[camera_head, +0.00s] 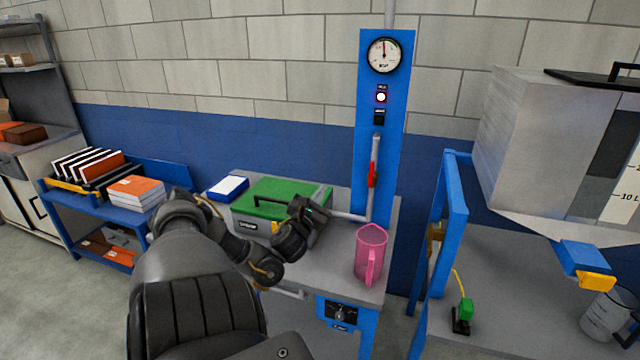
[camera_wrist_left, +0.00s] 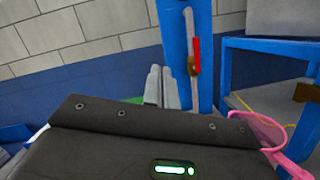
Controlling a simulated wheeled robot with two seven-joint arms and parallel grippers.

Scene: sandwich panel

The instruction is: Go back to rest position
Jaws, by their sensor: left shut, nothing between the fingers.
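My left arm comes in from the lower left in the head view. Its gripper (camera_head: 358,217) reaches right over the small workbench, in front of the blue panel (camera_head: 400,170). In the left wrist view the two grey fingers (camera_wrist_left: 160,85) lie side by side, shut with nothing between them. Their tips are near the blue panel in that view, and I cannot tell the exact gap. My right gripper is in neither view.
A pink jug (camera_head: 371,258) stands on the bench just below the gripper, and also shows in the left wrist view (camera_wrist_left: 268,131). A green case (camera_head: 270,196) lies behind the forearm. A red-handled lever (camera_head: 373,175) hangs on the panel. A blue frame (camera_head: 450,220) stands right.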

